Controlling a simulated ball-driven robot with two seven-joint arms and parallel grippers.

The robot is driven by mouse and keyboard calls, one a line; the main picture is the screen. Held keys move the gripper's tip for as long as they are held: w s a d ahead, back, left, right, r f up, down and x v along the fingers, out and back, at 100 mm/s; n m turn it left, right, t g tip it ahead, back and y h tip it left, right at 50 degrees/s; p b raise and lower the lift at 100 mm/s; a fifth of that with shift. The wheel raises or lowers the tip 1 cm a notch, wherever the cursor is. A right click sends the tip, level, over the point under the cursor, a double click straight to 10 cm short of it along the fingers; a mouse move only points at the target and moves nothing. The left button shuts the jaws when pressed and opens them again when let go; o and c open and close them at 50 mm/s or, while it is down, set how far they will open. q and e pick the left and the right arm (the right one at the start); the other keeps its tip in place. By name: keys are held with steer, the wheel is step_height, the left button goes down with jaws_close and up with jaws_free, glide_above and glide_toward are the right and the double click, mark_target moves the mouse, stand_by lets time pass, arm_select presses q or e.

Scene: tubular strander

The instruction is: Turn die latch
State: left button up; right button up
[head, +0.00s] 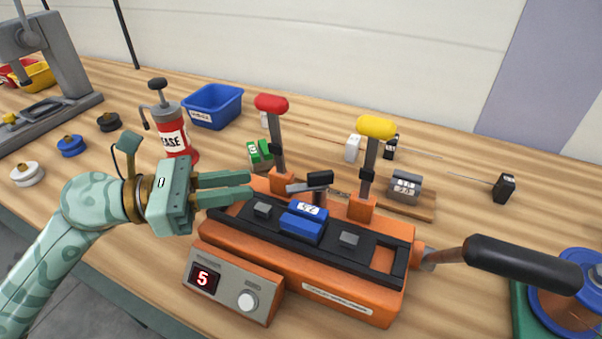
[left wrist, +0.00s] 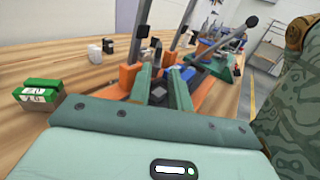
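An orange machine (head: 232,236) stands on the wooden bench. In its black-railed bed sits a blue die block (head: 303,224) with a white label, between two small grey blocks. Behind the die, a silver lever (head: 306,188) lies flat beside a short black-topped post (head: 320,180); this looks like the die latch. My left gripper (head: 251,185) is open and empty, to the left of the lever, above the machine's left end. In the left wrist view its two fingers (left wrist: 159,84) are apart, with a grey block beyond them. My right gripper is not in view.
Red-topped (head: 271,103) and yellow-topped (head: 376,128) upright levers rise behind the bed. A long black-handled lever (head: 520,264) sticks out right. A control box (head: 232,284) showing 5 stands in front. A red grease pump (head: 172,130) and blue bin (head: 212,106) stand behind my gripper.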

mark_target(304, 185)
arm_select(q)
steer(key=x, duration=1)
steer(key=shift+w+d, duration=0.2)
steer(key=shift+d, duration=0.05)
steer(key=shift+f, duration=0.1)
jaws_close()
